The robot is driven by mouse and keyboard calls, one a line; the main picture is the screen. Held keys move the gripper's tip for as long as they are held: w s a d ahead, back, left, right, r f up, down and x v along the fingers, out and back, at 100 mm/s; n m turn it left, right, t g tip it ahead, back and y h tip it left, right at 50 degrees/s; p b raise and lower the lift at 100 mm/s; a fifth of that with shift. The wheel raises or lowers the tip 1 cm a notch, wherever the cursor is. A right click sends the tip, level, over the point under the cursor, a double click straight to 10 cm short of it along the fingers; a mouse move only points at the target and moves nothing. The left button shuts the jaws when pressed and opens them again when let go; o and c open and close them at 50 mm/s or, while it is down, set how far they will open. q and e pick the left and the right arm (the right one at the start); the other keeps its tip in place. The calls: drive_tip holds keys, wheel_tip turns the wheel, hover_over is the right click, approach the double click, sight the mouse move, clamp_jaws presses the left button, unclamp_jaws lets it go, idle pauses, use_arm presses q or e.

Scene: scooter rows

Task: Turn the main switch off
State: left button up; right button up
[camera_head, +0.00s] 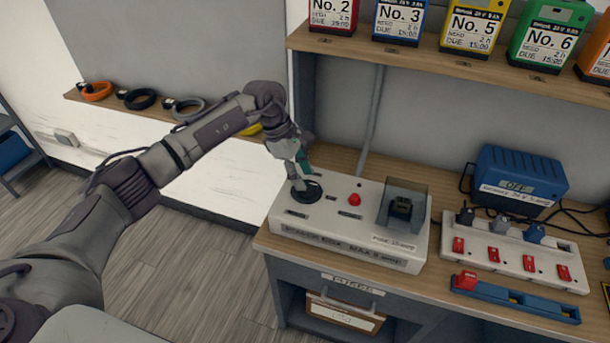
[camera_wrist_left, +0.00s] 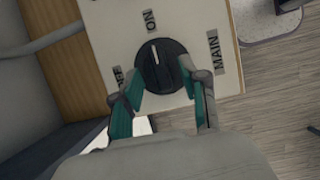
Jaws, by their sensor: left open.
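The main switch is a round black rotary knob (camera_head: 307,193) on the left end of a light control box (camera_head: 345,248). In the left wrist view the knob (camera_wrist_left: 160,65) has a white line pointing toward the ON label (camera_wrist_left: 150,22). An OFF label (camera_wrist_left: 117,78) is left of the knob and a MAIN label (camera_wrist_left: 215,52) is right of it. My left gripper (camera_head: 300,167) is open over the knob. In the wrist view its green-padded fingers (camera_wrist_left: 162,88) are on either side of the knob's lower part; I cannot tell whether they touch it. My right gripper is out of view.
A red button (camera_head: 354,199) and a dark transparent cover (camera_head: 421,185) over a black part are on the same box. To the right stand a white strip with red switches (camera_head: 510,246) and a blue charger (camera_head: 520,174). A shelf (camera_head: 400,53) with coloured packs hangs above.

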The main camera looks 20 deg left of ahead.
use_arm(q)
drive_tip(key=shift+d+f, duration=0.2)
drive_tip(key=shift+f, duration=0.3)
drive_tip(key=shift+d+f, duration=0.1)
drive_tip(key=shift+f, duration=0.35)
clamp_jaws()
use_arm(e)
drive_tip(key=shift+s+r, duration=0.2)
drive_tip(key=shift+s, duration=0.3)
